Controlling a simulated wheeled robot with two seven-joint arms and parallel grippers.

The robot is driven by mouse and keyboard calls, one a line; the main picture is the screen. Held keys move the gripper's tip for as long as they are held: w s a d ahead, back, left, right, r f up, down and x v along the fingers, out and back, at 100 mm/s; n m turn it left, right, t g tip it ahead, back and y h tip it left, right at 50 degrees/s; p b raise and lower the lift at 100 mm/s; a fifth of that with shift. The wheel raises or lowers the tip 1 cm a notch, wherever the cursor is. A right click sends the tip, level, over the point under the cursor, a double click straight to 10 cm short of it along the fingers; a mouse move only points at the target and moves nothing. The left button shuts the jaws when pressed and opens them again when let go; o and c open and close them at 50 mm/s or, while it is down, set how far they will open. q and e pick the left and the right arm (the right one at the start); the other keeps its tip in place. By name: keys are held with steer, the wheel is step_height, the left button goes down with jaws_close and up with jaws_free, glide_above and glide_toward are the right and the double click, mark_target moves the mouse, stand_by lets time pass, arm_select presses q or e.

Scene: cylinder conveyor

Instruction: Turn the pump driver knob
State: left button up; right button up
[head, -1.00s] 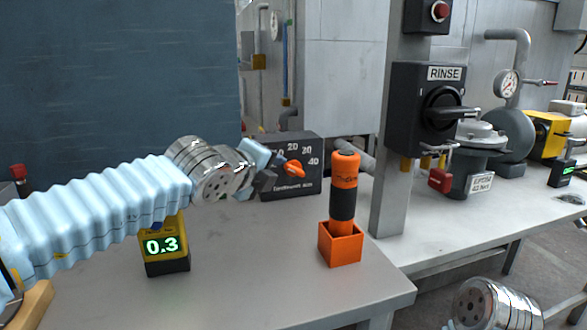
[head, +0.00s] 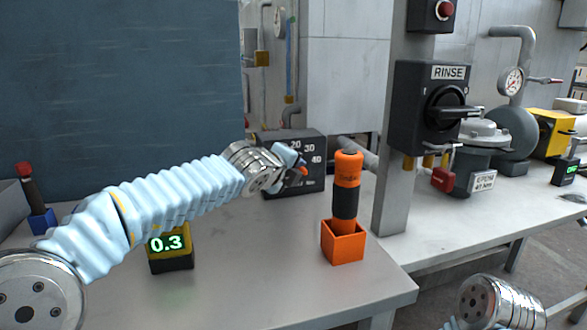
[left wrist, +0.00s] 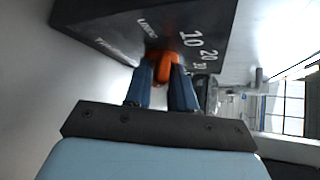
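The pump driver is a dark grey box (head: 275,185) with white dial numbers on its face, at the back of the near table. Its orange knob shows between my fingertips in the left wrist view (left wrist: 163,68). In the head view my left gripper (head: 299,172) is at the dial face and hides most of the knob. In the left wrist view its two blue fingers stand on either side of the knob. I cannot tell whether they press on it. Only the metal wrist of my right arm shows at the bottom right; its gripper is out of view.
An orange-and-black tool (head: 346,185) stands in an orange holder (head: 343,243) right of the pump driver. A yellow meter reading 0.3 (head: 168,244) sits beneath my left arm. A grey post with the RINSE switch (head: 430,108) stands farther right. The table's front middle is clear.

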arm_select(q)
jaws_close()
steer(key=shift+d+r+m+g+y, duration=0.15)
steer(key=shift+m+g+y, duration=0.2)
steer(key=shift+m+y, duration=0.15)
steer(key=shift+d+r+m+g+y, duration=0.1)
steer(key=shift+m+g+y, duration=0.3)
steer(key=shift+y, duration=0.2)
steer(key=shift+w+d+r+m+g+y, duration=0.1)
steer(key=shift+m+g+y, duration=0.25)
steer(key=shift+y, duration=0.15)
steer(key=shift+d+m+g+y, duration=0.1)
steer(key=shift+m+g+y, duration=0.1)
steer(key=shift+m+y, duration=0.25)
steer(key=shift+y, duration=0.25)
steer(key=shift+o, duration=1.8)
jaws_free()
